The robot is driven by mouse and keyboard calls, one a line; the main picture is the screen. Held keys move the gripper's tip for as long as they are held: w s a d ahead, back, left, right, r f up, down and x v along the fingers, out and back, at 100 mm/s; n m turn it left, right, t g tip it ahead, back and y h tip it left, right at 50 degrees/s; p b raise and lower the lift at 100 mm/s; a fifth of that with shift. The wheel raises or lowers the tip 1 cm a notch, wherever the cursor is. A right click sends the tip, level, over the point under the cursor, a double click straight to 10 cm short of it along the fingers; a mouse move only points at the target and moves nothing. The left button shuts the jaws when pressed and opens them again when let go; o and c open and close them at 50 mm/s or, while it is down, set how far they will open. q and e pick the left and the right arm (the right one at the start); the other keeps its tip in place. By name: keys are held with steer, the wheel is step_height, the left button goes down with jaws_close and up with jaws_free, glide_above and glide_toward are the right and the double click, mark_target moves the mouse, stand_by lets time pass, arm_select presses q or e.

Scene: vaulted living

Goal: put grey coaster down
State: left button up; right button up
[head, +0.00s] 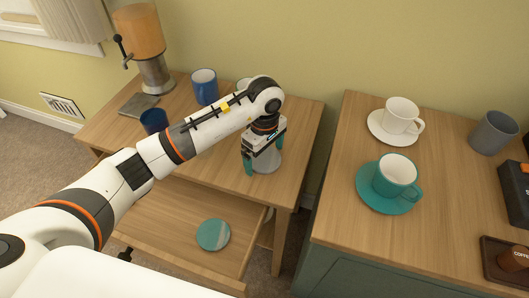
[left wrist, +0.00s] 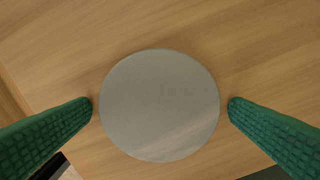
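The grey coaster (head: 266,164) lies flat on the wooden table with the open drawer, near its front right edge. It also shows as a full disc in the left wrist view (left wrist: 160,105). My left gripper (head: 264,154) points down over it. Its two green fingers (left wrist: 160,104) are spread on either side of the coaster, with a narrow gap at each side. The gripper is open and does not hold the coaster. My right gripper is in neither view.
The drawer (head: 180,225) below stands open with a teal coaster (head: 213,235) inside. Blue mugs (head: 204,86) and a dispenser (head: 145,45) stand behind my arm. The right cabinet (head: 335,215) holds a white cup (head: 401,114), a teal cup (head: 396,175) and a grey mug (head: 493,133).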

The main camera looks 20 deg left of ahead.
mark_target(265, 158)
arm_select(q)
steer(key=shift+r, duration=0.25)
step_height(265, 158, up, 12)
steer(key=p, duration=0.6)
steer(key=shift+p, duration=0.4)
steer(key=shift+f, duration=0.1)
